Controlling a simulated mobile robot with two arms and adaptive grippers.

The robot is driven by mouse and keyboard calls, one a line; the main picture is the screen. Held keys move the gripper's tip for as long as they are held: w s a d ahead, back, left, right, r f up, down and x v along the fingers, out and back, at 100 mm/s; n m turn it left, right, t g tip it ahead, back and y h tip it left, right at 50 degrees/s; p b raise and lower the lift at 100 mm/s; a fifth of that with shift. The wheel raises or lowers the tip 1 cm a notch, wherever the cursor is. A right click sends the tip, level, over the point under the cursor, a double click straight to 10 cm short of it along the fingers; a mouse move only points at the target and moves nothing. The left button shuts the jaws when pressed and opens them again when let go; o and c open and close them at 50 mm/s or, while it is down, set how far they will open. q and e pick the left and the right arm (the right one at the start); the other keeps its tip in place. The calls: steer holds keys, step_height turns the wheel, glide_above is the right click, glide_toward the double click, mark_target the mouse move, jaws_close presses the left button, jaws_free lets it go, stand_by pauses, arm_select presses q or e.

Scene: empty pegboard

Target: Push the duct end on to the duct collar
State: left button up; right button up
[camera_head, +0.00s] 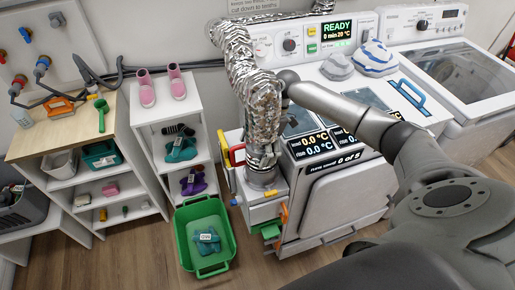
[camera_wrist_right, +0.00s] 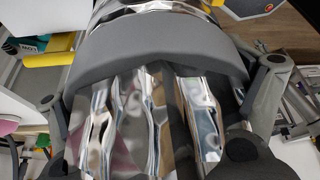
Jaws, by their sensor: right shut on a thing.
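My left gripper is not in view.
A green bin (camera_head: 203,232) stands on the floor left of the collar. A white shelf (camera_head: 165,105) with shoes and cloths is further left. Coloured items crowd the collar.

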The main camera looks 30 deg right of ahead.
steer(key=shift+r+p, duration=0.1)
steer(key=shift+p, duration=0.3)
stand_by(0.6)
steer(key=shift+f+b, duration=1.5)
steer(key=shift+f, duration=0.95)
steer(key=o, duration=0.8)
steer(key=v, duration=1.2)
steer(key=shift+s, duration=0.1)
